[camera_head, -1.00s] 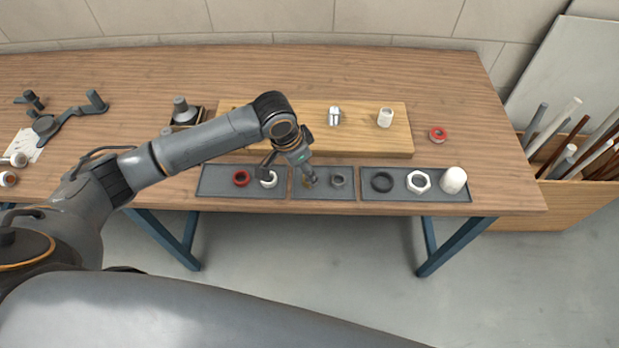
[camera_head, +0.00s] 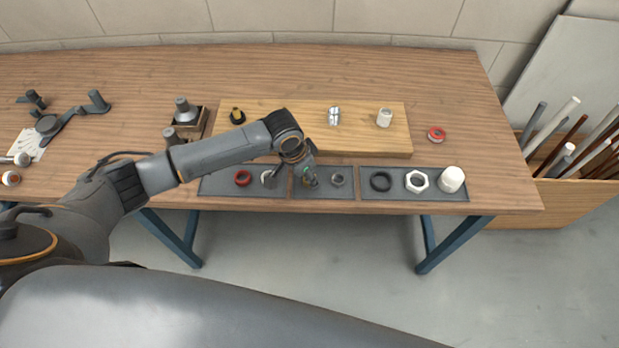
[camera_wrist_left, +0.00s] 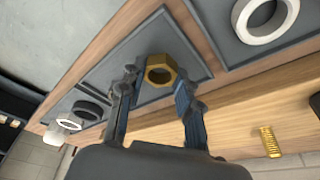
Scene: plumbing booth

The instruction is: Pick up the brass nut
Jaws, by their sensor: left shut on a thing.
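The brass nut (camera_wrist_left: 160,70) is a gold hexagonal ring, seen in the left wrist view between the fingers of my left gripper (camera_wrist_left: 155,85). The gripper is shut on it. In the head view my left gripper (camera_head: 309,182) points down at the left part of the middle grey tray (camera_head: 326,194), and the wrist and fingers hide most of the nut. I cannot tell whether the nut touches the tray or is slightly raised. My right gripper is not in view.
The left tray holds a red ring (camera_head: 243,178) and a white ring. The right tray holds a black ring (camera_head: 381,181), a white nut (camera_head: 418,181) and a white cap (camera_head: 451,179). A wooden board (camera_head: 365,143) with fittings lies behind.

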